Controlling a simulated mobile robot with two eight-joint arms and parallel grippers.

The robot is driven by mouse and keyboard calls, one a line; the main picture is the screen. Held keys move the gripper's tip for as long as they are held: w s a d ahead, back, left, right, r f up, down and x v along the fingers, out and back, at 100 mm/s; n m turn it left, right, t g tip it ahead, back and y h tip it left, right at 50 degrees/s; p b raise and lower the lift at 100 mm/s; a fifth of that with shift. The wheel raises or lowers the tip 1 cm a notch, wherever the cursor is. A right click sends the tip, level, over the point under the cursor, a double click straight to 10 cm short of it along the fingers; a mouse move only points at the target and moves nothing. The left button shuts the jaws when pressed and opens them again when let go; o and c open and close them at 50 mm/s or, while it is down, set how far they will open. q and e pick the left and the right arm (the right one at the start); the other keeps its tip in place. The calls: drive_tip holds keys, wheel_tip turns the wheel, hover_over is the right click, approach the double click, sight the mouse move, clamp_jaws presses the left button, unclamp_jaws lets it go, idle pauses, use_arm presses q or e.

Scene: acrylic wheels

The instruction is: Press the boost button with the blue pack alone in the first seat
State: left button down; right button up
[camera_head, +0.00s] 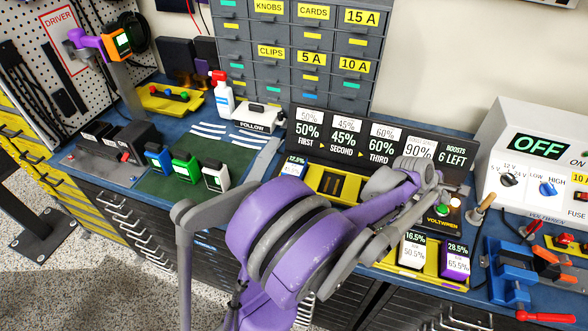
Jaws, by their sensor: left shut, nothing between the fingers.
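My left arm crosses the middle, and its gripper (432,186) is shut and empty. A blue pack (157,157) stands at the left end of a row on the dark green mat (245,150), beside a green pack (185,166) and a white pack (215,176). A small 12.5% display (293,166) shows at the station's left end; what is below it is partly hidden by my arm. An empty-looking dark slot (328,184) is to its right. My right gripper is not in view.
The sign board (350,138) lists first, second and third, with "Boosts 6 left". White (413,250) and purple (455,258) packs stand at the front right of the station. A blue vise (510,275) and white OFF unit (535,160) crowd the right.

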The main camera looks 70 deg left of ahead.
use_arm(q)
drive_tip(key=shift+r, duration=0.1)
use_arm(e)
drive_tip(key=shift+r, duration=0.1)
use_arm(q)
wheel_tip(320, 180, up, 6)
drive_tip(key=p, duration=0.3)
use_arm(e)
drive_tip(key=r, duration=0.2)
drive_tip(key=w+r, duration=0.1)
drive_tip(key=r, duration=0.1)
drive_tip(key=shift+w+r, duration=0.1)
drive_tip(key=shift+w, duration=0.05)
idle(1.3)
